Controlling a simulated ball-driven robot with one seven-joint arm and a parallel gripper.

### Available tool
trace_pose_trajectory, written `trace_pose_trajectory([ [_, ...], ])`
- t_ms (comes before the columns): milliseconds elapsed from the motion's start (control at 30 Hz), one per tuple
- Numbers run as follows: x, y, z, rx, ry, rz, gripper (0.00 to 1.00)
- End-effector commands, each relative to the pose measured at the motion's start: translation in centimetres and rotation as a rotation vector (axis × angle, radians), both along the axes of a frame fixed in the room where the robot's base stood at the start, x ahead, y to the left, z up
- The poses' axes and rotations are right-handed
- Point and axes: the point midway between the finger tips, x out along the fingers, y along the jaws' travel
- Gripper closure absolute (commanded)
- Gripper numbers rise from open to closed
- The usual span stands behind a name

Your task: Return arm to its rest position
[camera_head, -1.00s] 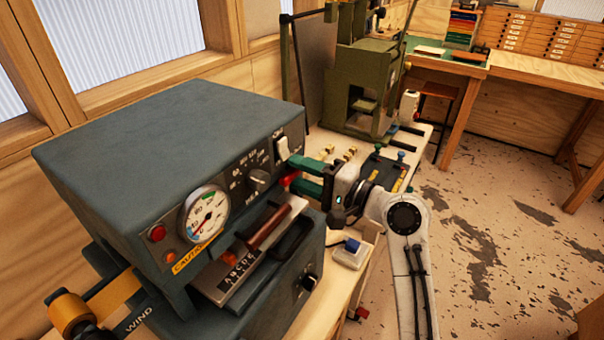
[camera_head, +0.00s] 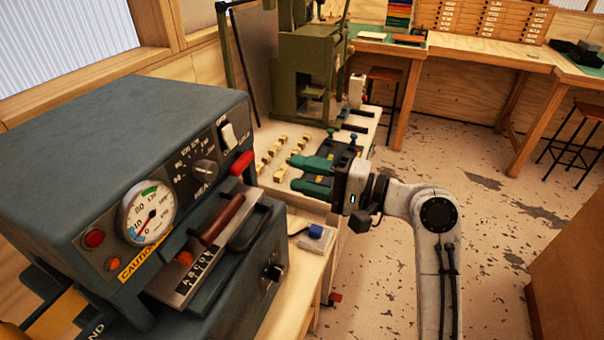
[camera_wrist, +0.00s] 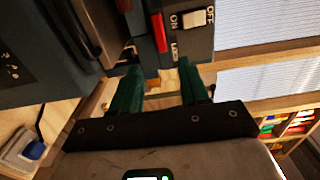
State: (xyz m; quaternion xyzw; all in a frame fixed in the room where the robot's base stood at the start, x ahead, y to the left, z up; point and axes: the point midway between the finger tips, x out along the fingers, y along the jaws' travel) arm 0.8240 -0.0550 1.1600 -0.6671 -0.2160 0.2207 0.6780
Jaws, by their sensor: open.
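My gripper (camera_head: 308,174) has green fingers, spread apart with nothing between them. It hangs at the right of the blue-grey machine (camera_head: 110,130), apart from its front panel, above the workbench. My white arm (camera_head: 440,260) bends down to the floor side at the right. In the wrist view the two green fingers of my gripper (camera_wrist: 160,90) point toward the machine's panel, with the red lever (camera_wrist: 158,32) and the white ON/OFF switch (camera_wrist: 195,18) beyond them. The red lever also shows in the head view (camera_head: 242,163), just left of the fingers.
A blue-and-white block (camera_head: 315,238) lies on the wooden bench below my gripper. Several small brass-coloured pieces (camera_head: 270,152) stand behind the fingers. A green press (camera_head: 308,80) stands at the back. Open floor (camera_head: 390,270) lies around my arm.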

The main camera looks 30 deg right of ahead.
Motion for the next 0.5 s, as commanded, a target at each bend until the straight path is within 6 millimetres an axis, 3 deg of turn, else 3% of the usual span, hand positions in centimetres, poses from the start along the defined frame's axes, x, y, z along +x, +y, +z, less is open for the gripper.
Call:
trace_pose_trajectory([
  [333, -0.1, 0.1, -0.6, -0.016, 0.008, -0.001, 0.55],
  [433, -0.7, 0.4, -3.2, -0.1, 0.049, -0.004, 0.55],
  [500, -1.7, 0.8, -6.6, -0.208, 0.101, -0.002, 0.55],
])
